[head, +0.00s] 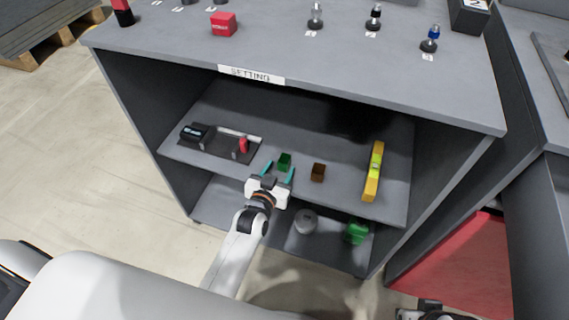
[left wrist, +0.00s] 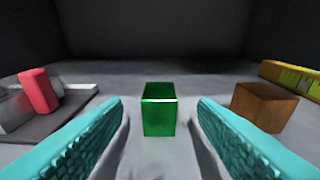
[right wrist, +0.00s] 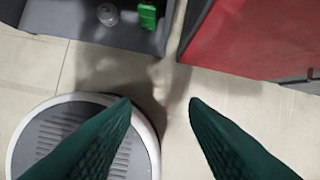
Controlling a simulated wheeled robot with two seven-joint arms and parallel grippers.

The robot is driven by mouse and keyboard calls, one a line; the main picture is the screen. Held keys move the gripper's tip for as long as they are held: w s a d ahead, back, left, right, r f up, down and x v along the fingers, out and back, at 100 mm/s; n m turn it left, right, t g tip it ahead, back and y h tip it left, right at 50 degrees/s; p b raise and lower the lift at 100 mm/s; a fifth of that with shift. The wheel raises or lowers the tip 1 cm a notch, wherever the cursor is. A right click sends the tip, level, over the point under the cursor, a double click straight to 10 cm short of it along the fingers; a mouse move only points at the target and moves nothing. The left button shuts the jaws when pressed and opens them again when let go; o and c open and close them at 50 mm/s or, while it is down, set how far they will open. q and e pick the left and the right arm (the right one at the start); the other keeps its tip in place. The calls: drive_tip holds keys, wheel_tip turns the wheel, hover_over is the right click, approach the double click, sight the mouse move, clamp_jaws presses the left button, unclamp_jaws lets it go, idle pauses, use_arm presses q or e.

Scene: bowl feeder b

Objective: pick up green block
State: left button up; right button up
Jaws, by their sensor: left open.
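A small green block (head: 284,161) stands on the middle shelf of the grey cabinet. My left gripper (head: 278,171) is open just in front of it, its two teal fingers pointing into the shelf. In the left wrist view the green block (left wrist: 158,110) sits centred beyond and between the fingertips (left wrist: 160,104), with nothing held. My right gripper (right wrist: 158,100) shows in the right wrist view with its dark green fingers apart and empty, over the floor and away from the block.
A brown block (head: 318,172) stands just right of the green block, and a yellow level (head: 373,171) lies farther right. A dark tray (head: 219,144) with a red-handled item is to the left. A green item (head: 356,231) and a grey round item (head: 305,221) are on the lower shelf.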

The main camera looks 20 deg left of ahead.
sight(282, 166)
use_arm(q)
drive_tip(key=shift+w+f+b, duration=0.25)
drive_tip(key=shift+w, duration=0.25)
drive_tip(key=shift+w+f+b, duration=0.2)
drive_tip(key=shift+w+b, duration=0.05)
drive_tip(key=shift+w, duration=0.2)
drive_tip(key=shift+w+f+b, duration=0.15)
drive_tip(key=shift+w+b, duration=0.05)
drive_tip(key=shift+w, duration=0.55)
drive_tip(key=shift+w+f+b, duration=0.15)
drive_tip(key=shift+w+b, duration=0.05)
drive_tip(key=shift+w, duration=0.55)
use_arm(e)
drive_tip(key=shift+s+d+r, duration=0.1)
drive_tip(key=shift+s+r, duration=0.1)
drive_tip(key=shift+s, duration=0.1)
use_arm(q)
drive_tip(key=shift+c, duration=0.2)
